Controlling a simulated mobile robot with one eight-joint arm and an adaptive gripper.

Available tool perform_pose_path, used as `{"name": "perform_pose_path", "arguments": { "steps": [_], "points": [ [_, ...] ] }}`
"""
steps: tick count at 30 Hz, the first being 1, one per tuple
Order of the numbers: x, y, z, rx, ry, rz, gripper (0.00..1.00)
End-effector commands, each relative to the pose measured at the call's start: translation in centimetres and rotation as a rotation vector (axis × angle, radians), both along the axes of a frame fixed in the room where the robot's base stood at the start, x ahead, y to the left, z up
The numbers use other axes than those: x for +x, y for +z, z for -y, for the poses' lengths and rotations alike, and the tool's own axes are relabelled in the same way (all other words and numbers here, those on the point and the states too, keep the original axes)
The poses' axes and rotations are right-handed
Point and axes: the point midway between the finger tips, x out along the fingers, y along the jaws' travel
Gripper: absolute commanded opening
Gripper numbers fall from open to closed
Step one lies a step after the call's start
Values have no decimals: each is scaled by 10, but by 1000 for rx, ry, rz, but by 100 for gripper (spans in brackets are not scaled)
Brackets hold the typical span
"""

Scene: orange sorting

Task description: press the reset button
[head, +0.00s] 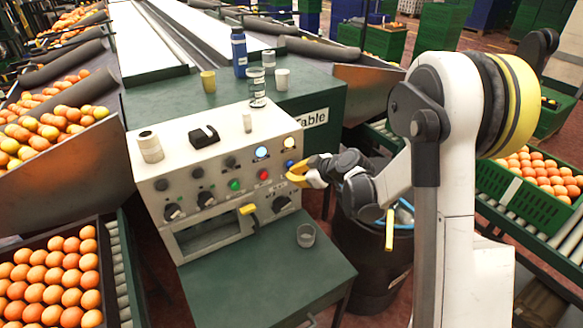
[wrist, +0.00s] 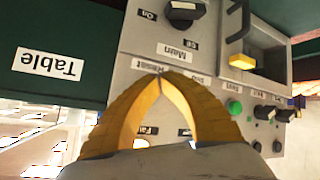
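The control panel (head: 215,165) stands on the green table, with several coloured buttons and dark knobs on its sloped front. My gripper (head: 290,176) is at the right part of this front, its yellow fingertips close to a blue button (head: 290,163). In the wrist view my gripper (wrist: 159,82) has its two yellow fingertips together, with nothing between them. A label that seems to read "Reset" (wrist: 150,66) shows upside down just past the tips. The button belonging to that label is not clearly visible; the fingers may cover it. I cannot tell whether the tips touch the panel.
A red button (head: 263,174), a green button (head: 235,184) and a yellow-handled part (head: 248,209) are left of my gripper. A dark bin (head: 372,255) stands below my arm. Crates of oranges flank the area.

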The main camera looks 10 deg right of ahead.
Motion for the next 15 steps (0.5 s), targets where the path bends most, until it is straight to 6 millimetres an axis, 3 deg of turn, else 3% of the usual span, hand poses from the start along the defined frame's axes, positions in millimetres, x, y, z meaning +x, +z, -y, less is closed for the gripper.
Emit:
{"name": "perform_pose_path", "arguments": {
  "steps": [15],
  "points": [
    [6,0,-2,0,0,0,0]
  ]
}}
